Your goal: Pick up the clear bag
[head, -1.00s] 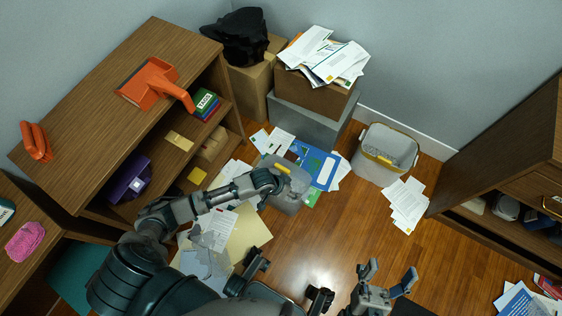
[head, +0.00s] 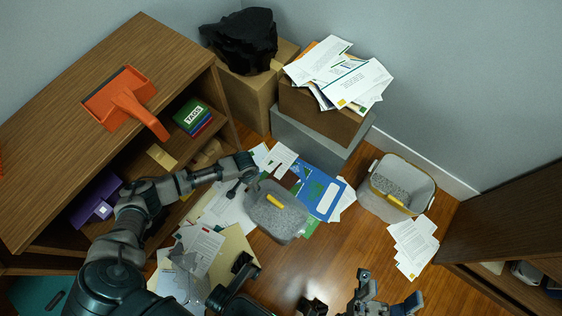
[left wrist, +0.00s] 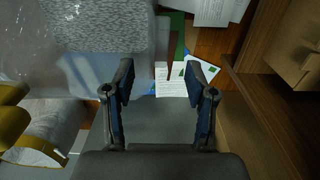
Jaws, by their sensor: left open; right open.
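A crumpled clear plastic piece, which looks like the clear bag (head: 184,262), lies on papers at the lower left in the head view. Clear plastic also shows at the upper left of the left wrist view (left wrist: 28,42). A translucent grey container (head: 274,222) with speckled grey contents and a yellow handle stands on the floor to the right of my left gripper (head: 236,188). In the left wrist view my left gripper (left wrist: 158,82) is open and empty, with the container's side beyond its left finger. My right gripper (head: 388,288) is open and empty, low in the head view.
A grey bin (head: 397,190) with a yellow handle stands at the right. A wooden shelf (head: 105,120) is at the left, with an orange dustpan (head: 118,103) on top. Boxes (head: 318,138) stand at the back. Papers litter the floor; bare floor (head: 335,255) lies between the arms.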

